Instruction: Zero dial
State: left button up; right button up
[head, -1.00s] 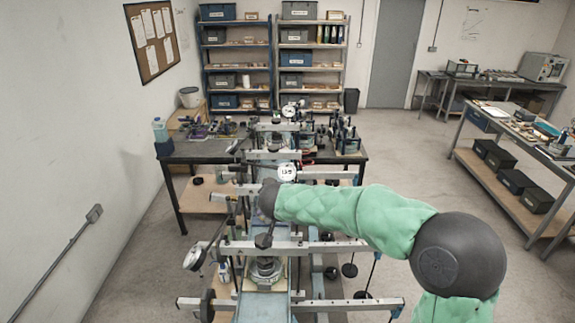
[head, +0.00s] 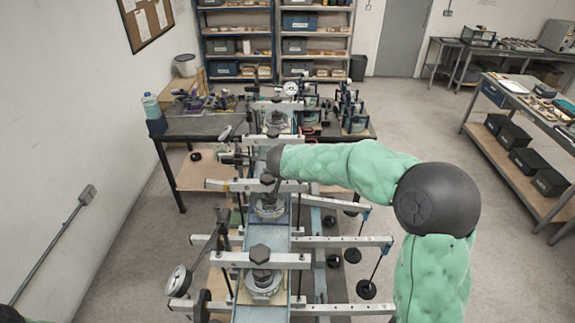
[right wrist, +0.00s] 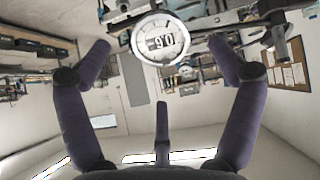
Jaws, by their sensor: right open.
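I cannot read the value surely. My right gripper (right wrist: 160,58) is open, with its dark fingers spread on either side of the dial; nothing is between them, and I cannot tell the distance. In the head view, my right wrist and gripper (head: 242,158) reach left over the lever frames, partly hidden; I cannot make out that dial there. Another dial (head: 177,280) is seen nearly edge-on at the lower left. My left gripper is not in view.
Lever frames with long metal bars (head: 345,241) and hanging black weights (head: 366,290) stand in a row. A crowded workbench (head: 200,128) is behind them. A side bench (head: 540,110) stands at the right. The floor between is clear.

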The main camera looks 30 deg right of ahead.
jog(key=p+x, duration=0.1)
jog(key=x, duration=0.6)
jog(key=shift+d, duration=0.1)
jog(key=c, duration=1.2)
